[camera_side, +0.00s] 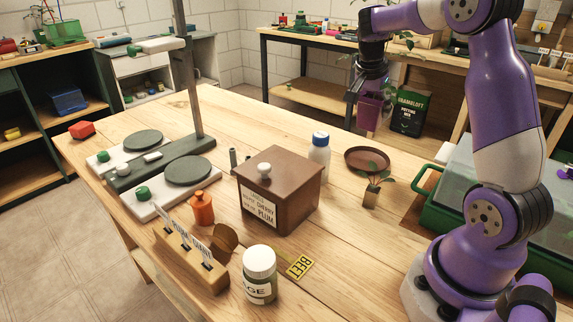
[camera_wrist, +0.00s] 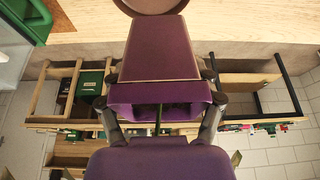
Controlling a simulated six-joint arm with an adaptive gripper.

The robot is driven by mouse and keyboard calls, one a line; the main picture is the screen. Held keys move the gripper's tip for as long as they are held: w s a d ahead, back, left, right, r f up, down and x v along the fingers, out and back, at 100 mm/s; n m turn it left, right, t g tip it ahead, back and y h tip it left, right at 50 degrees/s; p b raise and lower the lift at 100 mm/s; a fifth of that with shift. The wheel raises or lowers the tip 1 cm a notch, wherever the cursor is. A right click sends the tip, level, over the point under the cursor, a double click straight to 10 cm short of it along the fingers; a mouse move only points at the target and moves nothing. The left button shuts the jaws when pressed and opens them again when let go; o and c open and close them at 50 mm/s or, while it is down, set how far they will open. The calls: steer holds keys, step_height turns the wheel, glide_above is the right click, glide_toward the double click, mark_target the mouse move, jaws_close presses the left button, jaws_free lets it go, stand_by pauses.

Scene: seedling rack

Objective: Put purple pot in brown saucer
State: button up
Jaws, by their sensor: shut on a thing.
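The purple pot (camera_side: 369,112) hangs in the air in the side view, above and behind the brown saucer. My gripper (camera_side: 357,92) is shut on its upper part. In the wrist view the purple pot (camera_wrist: 158,50) fills the middle, between the two fingers of my gripper (camera_wrist: 161,100). The brown saucer (camera_side: 352,160) lies on the table, right of the white bottle, and looks empty. Part of a brown round rim, likely the saucer (camera_wrist: 150,5), shows at the top of the wrist view, partly hidden by the pot.
A small potted plant (camera_side: 371,192) stands just in front of the saucer. A white bottle with blue cap (camera_side: 319,155) and a brown box (camera_side: 279,190) stand to its left. A green-framed case (camera_side: 450,190) is at right. Table behind the saucer is clear.

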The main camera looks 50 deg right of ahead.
mark_target(368, 124)
steer(key=shift+m, duration=0.3)
steer(key=f, duration=0.6)
steer(key=s+f, duration=0.1)
steer(key=f, duration=0.3)
steer(key=o, duration=1.2)
steer(key=shift+f, duration=0.1)
steer(key=shift+o, duration=0.2)
steer(key=v, duration=1.2)
steer(key=shift+w+d, duration=0.15)
steer(key=shift+w, duration=0.05)
steer(key=s+a+r+n+t+y, duration=0.1)
steer(key=s+a+n, duration=0.3)
steer(key=a+n, duration=0.5)
steer(key=s+a+r+n+t+y, duration=0.2)
steer(key=a+n, duration=0.7)
steer(key=a, duration=0.5)
steer(key=shift+s+t+y, duration=0.8)
steer(key=shift+s+t, duration=0.4)
